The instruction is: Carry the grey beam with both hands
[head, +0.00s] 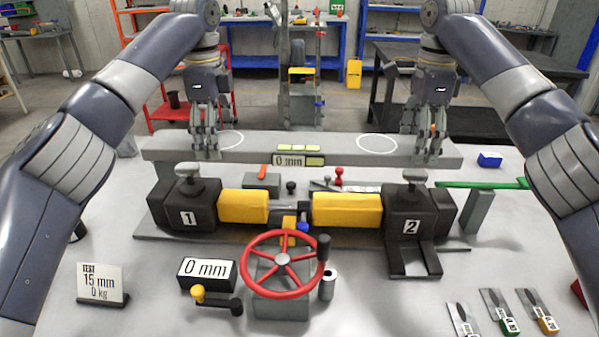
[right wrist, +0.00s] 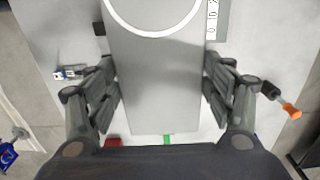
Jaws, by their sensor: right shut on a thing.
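The long grey beam (head: 340,146) lies level across the picture behind the jacks, with two white rings on top and a "0 mm" plate at its middle. I cannot tell whether it rests on anything. My right gripper (head: 422,150) is shut on its right end; in the right wrist view the fingers (right wrist: 162,100) press both sides of the beam (right wrist: 160,85). My left gripper (head: 206,148) is at its left end, fingers down at the beam; its grip is unclear. Black jack 1 (head: 188,218) and black jack 2 (head: 411,226) stand in front, with yellow blocks between them.
A red handwheel (head: 283,260) stands front centre beside a "0 mm" box (head: 207,274). A test card (head: 102,283) is front left. Several trowel-like tools lie front right. Bare tabletop shows between these.

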